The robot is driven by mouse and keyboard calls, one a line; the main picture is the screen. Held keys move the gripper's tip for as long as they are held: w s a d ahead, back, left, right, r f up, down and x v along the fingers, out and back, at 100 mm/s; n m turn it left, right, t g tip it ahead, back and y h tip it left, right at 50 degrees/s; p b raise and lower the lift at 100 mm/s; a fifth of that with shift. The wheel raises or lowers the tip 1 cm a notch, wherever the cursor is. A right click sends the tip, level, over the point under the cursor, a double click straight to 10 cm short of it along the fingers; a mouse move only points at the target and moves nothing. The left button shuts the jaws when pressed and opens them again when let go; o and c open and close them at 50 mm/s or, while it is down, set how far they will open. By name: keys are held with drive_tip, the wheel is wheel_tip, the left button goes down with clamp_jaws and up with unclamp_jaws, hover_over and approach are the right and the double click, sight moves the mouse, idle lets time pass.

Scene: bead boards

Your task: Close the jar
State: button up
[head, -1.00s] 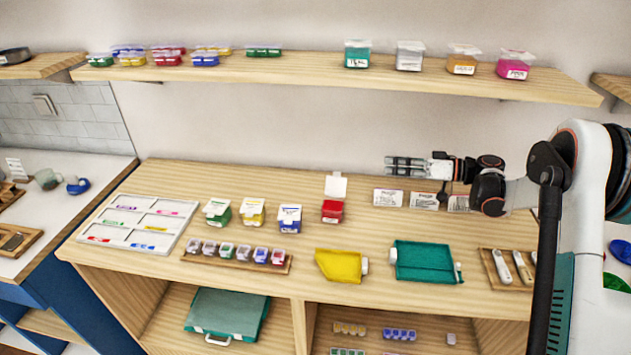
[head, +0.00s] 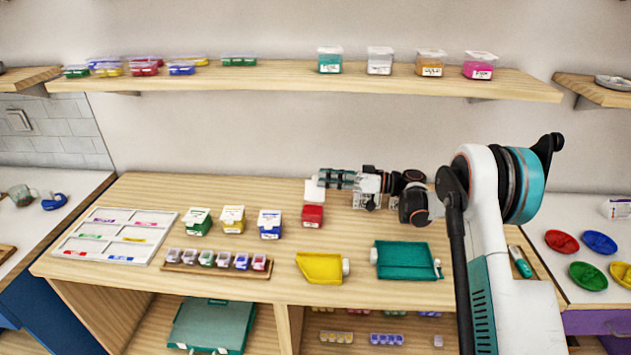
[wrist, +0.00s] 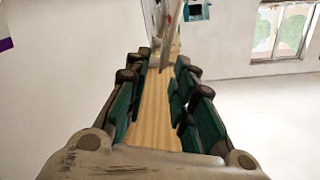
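The red jar (head: 313,217) stands on the wooden counter with its pale lid (head: 315,190) raised at its back. My gripper (head: 326,179) is level with the top of the raised lid, its fingertips pointing left. In the head view the tips overlap the lid's upper right edge; I cannot tell if they touch. The wrist view shows the two fingers (wrist: 163,65) apart with bare wood visible between them, so the gripper is open and empty. A small red patch near the top of the wrist view is too small to identify.
Green (head: 198,222), yellow (head: 233,220) and blue (head: 270,224) jars stand left of the red one. A rack of small jars (head: 215,268), a yellow tray (head: 320,268) and a teal tray (head: 405,261) lie in front. A shelf (head: 300,82) with containers hangs above.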

sight(316, 177)
drive_tip(key=shift+w+a+b, duration=0.2)
drive_tip(key=shift+a+b, duration=0.15)
drive_tip(key=shift+a, duration=1.5)
drive_tip(key=shift+c, duration=0.5)
clamp_jaws()
